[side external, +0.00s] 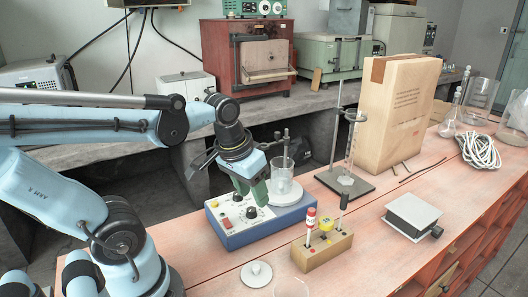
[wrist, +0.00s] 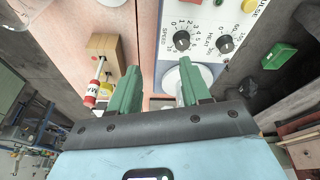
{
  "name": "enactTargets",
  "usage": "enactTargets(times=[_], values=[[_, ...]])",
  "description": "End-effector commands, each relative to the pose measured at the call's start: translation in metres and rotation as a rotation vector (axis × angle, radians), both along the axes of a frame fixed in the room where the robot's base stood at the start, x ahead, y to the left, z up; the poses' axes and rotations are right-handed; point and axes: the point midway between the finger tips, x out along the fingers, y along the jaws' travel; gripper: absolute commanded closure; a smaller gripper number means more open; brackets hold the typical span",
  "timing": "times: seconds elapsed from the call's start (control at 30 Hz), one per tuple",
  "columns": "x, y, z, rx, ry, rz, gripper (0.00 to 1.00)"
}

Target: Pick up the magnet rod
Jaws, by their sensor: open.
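A wooden block (side external: 323,250) stands on the bench, right of the blue hotplate-stirrer (side external: 262,222). A red-and-white rod (side external: 309,226) stands in its left part; in the wrist view this rod (wrist: 91,88) bears lettering starting "MA", the rest unreadable. I cannot tell for certain which is the magnet rod. My gripper (side external: 258,193) is above the stirrer, left of the block, beside a glass beaker (side external: 282,177). In the wrist view my gripper (wrist: 160,72) has its green fingers apart, with nothing held between them.
A yellow-topped item (side external: 326,224) sits between the rods in the block. A stand with a glass cylinder (side external: 351,150) and a large box (side external: 395,115) are behind. A white-topped platform (side external: 413,213) is right. A round white lid (side external: 256,273) lies in front.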

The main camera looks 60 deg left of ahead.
Motion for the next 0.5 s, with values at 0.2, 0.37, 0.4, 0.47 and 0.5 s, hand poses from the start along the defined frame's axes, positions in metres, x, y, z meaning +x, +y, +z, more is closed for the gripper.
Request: enactTargets(times=[0.2,0.37,0.4,0.47,0.5], values=[[0.032,-0.031,0.031,-0.037,0.102,-0.015,0.53],[0.056,-0.063,0.052,-0.051,0.198,-0.016,0.53],[0.060,-0.070,0.056,-0.051,0.219,-0.015,0.53],[0.066,-0.079,0.060,-0.050,0.245,-0.013,0.53],[0.069,-0.084,0.063,-0.050,0.259,-0.012,0.53]])
